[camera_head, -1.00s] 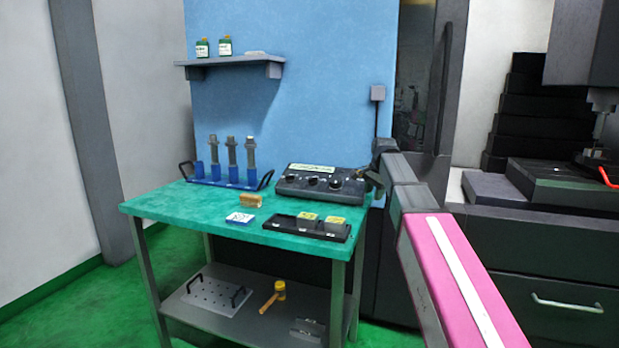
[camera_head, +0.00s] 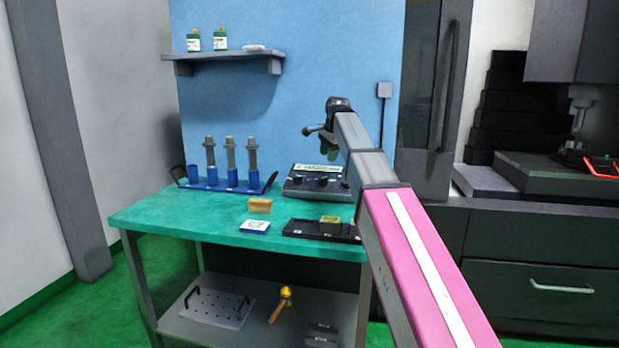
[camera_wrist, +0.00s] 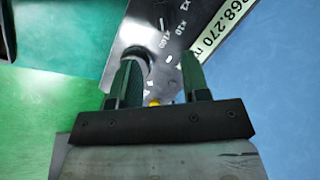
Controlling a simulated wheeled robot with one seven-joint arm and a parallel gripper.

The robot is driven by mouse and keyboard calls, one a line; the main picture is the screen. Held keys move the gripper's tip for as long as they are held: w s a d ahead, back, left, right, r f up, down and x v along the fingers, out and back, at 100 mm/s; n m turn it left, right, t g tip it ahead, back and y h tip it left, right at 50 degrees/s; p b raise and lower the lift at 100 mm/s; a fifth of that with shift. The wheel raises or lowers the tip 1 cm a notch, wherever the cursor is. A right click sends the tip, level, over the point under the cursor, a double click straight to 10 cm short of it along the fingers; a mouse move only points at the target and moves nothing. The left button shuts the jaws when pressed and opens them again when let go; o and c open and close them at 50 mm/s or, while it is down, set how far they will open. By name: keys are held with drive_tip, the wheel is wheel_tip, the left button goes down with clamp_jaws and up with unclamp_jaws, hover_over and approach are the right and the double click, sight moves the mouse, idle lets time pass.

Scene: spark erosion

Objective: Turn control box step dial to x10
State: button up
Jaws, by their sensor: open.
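The dark control box (camera_head: 300,190) sits at the back right of the green table, with several dark knobs on its sloped face and a light display strip. In the wrist view its grey panel (camera_wrist: 205,25) carries the marks x1, x10 and x100 and a display with digits. A dark round knob, seemingly the step dial (camera_wrist: 135,53), shows beside those marks, partly behind my left finger. Its pointer setting cannot be read. My gripper (camera_head: 327,150) is open and empty above the box; in the wrist view its fingers (camera_wrist: 158,80) stand apart over the panel.
On the table (camera_head: 150,215) stand a blue rack (camera_head: 225,185) with grey-topped holders, a tan block (camera_head: 260,205), a white-blue card (camera_head: 254,226) and a black tray (camera_head: 300,229) partly behind my arm. A shelf (camera_head: 225,55) is above. Free table lies front left.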

sight(323, 178)
drive_tip(key=x, duration=1)
drive_tip(key=shift+a+f, duration=0.15)
drive_tip(key=shift+f, duration=0.2)
clamp_jaws()
